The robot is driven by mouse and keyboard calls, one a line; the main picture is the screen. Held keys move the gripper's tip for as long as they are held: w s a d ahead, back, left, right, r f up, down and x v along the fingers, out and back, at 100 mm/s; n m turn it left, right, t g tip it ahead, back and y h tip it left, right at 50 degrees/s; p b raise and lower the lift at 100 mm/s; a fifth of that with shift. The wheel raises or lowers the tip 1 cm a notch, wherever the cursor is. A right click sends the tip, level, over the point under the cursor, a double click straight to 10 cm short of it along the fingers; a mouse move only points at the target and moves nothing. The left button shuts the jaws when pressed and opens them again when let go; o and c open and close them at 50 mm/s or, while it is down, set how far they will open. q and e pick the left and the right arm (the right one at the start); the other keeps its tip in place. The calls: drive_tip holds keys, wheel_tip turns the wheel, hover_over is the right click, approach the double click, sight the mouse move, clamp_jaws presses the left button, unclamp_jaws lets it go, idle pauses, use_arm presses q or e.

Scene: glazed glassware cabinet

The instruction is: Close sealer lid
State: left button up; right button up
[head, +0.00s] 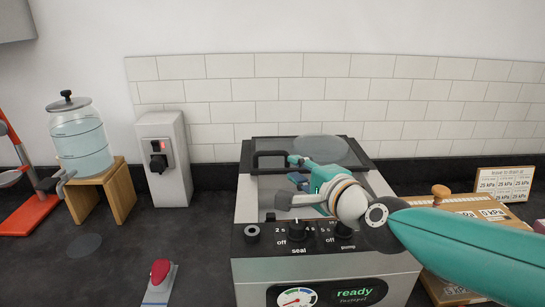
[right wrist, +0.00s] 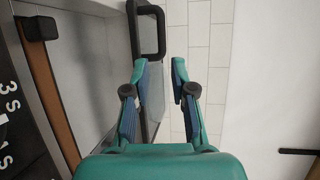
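The sealer (head: 330,268) is a boxy grey machine with knobs and a gauge on its front; its display reads "ready". Its dark-framed clear lid (head: 362,153) is raised, with a black loop handle (head: 268,154) at its front left. The handle also shows in the right wrist view (right wrist: 161,33), just beyond the fingertips. My right gripper (head: 293,170) reaches in from the right over the sealer, close to the handle. In the right wrist view its fingers (right wrist: 159,68) are apart, with nothing gripped. Contact with the lid is unclear. My left gripper is out of view.
A cardboard box (head: 455,207) and a pressure label card (head: 506,184) stand right of the sealer. A grey switch box (head: 172,185), a water jar (head: 82,140) on a wooden stand (head: 120,190) and a red-handled tool (head: 159,275) are to the left. Tiled wall stands behind.

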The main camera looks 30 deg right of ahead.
sight(274, 155)
drive_tip(key=x, duration=1.2)
drive_tip(key=shift+w+d, duration=0.1)
clamp_jaws()
